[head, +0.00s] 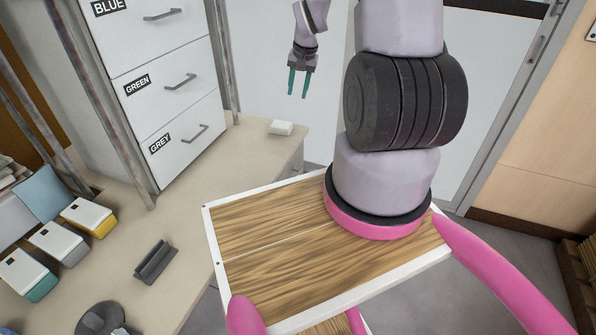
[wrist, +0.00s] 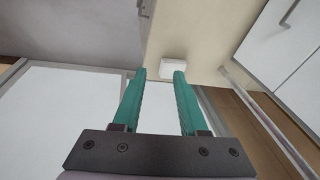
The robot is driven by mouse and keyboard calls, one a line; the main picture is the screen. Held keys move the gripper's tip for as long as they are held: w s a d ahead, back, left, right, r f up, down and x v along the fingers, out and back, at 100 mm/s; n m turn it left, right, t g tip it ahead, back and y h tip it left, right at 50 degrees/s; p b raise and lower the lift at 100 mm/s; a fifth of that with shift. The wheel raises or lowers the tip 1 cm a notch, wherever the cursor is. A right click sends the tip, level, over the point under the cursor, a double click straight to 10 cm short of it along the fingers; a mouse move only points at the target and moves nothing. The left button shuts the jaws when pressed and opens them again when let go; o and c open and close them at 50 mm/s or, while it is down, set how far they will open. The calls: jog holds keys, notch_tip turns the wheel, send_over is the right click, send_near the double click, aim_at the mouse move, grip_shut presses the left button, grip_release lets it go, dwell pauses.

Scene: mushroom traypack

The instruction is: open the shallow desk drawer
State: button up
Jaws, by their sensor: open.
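The desk (head: 235,155) has a light beige top. Below its right end, a small part of a pale front with what looks like a handle (head: 296,169) shows in the head view; my tray hides most of the desk front. I cannot tell how far the shallow drawer is open. In the wrist view, a small pale piece (wrist: 143,6) at the desk edge may be a handle. My gripper (head: 298,92) has two teal fingers, open and empty, pointing down beyond the desk's far end, apart from it. The fingers also show in the wrist view (wrist: 160,78).
A small white block (head: 281,128) lies on the desk's far corner. A cabinet (head: 165,85) with drawers labelled BLUE, GREEN and GREY stands on the left. Several coloured boxes (head: 88,217) and a dark holder (head: 156,261) are on the desk.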

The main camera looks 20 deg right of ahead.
jog(key=m+g, duration=0.1)
send_over(298, 171)
jog(key=s, duration=0.2)
notch_tip(298, 171, down, 14)
jog(key=shift+m+y, duration=0.4)
jog(key=shift+y, duration=0.1)
jog(key=s+x, duration=0.1)
jog(key=x, duration=0.5)
jog(key=s+d+x, duration=0.1)
jog(key=x, duration=0.5)
jog(key=s+f+x, duration=0.1)
jog(key=x, duration=0.5)
jog(key=shift+s+d+r, duration=0.1)
jog(key=shift+s+d, duration=0.05)
jog(key=shift+s, duration=0.25)
grip_shut()
